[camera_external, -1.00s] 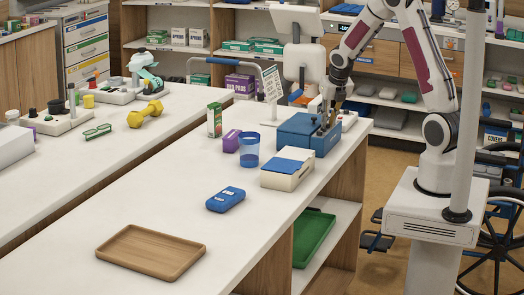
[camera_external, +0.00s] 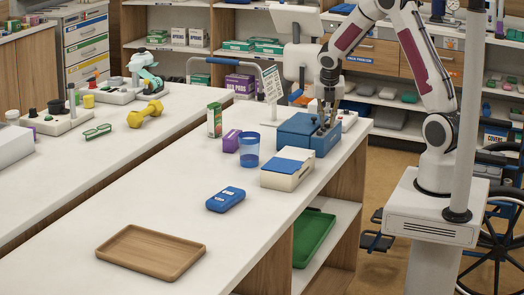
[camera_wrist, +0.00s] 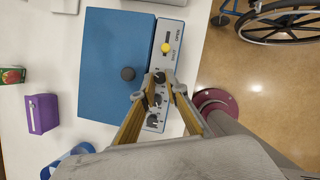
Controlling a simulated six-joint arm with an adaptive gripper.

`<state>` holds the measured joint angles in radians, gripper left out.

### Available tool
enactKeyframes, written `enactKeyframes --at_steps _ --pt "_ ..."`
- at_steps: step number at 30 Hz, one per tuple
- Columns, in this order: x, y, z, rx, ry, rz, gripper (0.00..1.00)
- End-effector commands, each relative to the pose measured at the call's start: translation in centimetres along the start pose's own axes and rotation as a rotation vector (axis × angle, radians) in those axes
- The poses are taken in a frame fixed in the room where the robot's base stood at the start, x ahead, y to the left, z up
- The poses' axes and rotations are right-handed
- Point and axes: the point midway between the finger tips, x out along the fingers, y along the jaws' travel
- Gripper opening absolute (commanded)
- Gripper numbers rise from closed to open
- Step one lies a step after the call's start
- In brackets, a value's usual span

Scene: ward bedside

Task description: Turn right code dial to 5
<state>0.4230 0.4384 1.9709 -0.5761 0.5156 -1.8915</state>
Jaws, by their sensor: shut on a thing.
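A blue box (camera_wrist: 108,62) with a dark round knob on its lid lies on the white counter; in the external view the blue box (camera_external: 297,133) is at the counter's far end. A grey panel along its edge carries a row of small dark dials and a lever with a yellow knob (camera_wrist: 165,48). My gripper (camera_wrist: 160,78) is over the panel, shut on the right code dial (camera_wrist: 159,77), the one closest to the lever. The fingers partly hide it and its pointer cannot be read. Another dial (camera_wrist: 153,120) shows between the fingers. My gripper (camera_external: 325,127) points down in the external view.
Near the box stand a white case with a blue lid (camera_external: 287,168), a blue cup (camera_external: 249,150), a purple box (camera_external: 231,141) and a carton (camera_external: 214,120). A blue device (camera_external: 225,199) and an empty wooden tray (camera_external: 150,252) lie nearer. The counter between them is clear.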

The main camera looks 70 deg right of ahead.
Motion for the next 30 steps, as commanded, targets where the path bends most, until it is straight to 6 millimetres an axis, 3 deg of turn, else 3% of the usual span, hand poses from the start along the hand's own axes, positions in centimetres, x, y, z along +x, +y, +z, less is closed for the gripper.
enactKeyframes --at_steps 18,30 --pt "0.16 0.4 -0.2 0.316 0.004 -0.134 0.0" --pt "0.14 0.48 -0.19 0.392 0.005 -0.165 0.0"
